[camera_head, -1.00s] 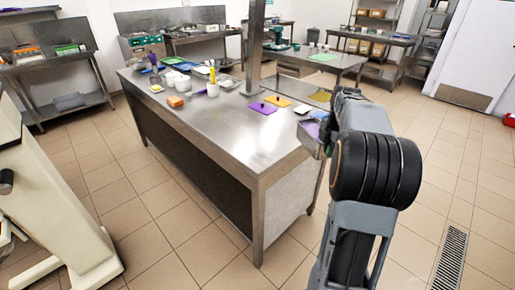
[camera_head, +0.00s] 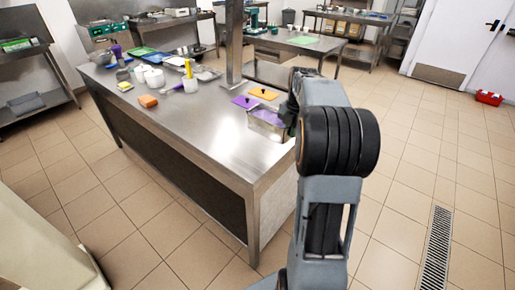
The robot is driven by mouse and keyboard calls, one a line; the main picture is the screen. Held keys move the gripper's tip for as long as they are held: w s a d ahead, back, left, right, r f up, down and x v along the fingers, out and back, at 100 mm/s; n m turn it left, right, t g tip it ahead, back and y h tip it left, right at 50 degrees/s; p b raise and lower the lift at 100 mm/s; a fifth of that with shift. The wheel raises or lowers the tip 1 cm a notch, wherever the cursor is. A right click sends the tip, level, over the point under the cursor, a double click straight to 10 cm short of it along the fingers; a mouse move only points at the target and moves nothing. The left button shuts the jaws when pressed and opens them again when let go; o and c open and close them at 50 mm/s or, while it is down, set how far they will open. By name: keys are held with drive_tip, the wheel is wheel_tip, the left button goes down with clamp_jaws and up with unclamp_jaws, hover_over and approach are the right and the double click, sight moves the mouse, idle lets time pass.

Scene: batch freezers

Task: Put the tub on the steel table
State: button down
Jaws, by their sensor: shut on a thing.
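The tub (camera_head: 267,130) is a rectangular steel-coloured container with purple contents. The steel table (camera_head: 215,142) is a long island with a shiny top. I cannot tell whether the tub touches the top or hangs just above it.
A post (camera_head: 234,45) rises from the back. The table's front middle is clear.

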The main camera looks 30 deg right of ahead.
sight(279, 132)
drive_tip(key=w+a, duration=0.1)
drive_tip(key=w+a+f, duration=0.1)
drive_tip(key=w+a, duration=0.1)
drive_tip(key=shift+a+f+p, duration=0.1)
drive_tip(key=shift+f+p, duration=0.2)
drive_tip(key=shift+f, duration=0.05)
drive_tip(key=w+a+f, duration=0.1)
drive_tip(key=a+f, duration=0.1)
drive_tip(key=f, duration=0.1)
drive_tip(key=w+a+f, duration=0.1)
drive_tip(key=f, duration=0.1)
drive_tip(key=shift+w, duration=0.35)
drive_tip(key=shift+w+a+f, duration=0.15)
drive_tip(key=shift+a+f, duration=0.05)
drive_tip(key=shift+f, duration=0.1)
drive_tip(key=f, duration=0.3)
drive_tip(key=shift+w+a+p, duration=0.25)
drive_tip(key=shift+a+p, duration=0.05)
drive_tip(key=shift+f, duration=0.4)
drive_tip(key=shift+f, duration=0.1)
drive_tip(key=shift+f, duration=0.1)
drive_tip(key=c, duration=1.3)
unclamp_jaws()
drive_tip(key=shift+s, duration=0.1)
drive_tip(key=shift+o, duration=0.2)
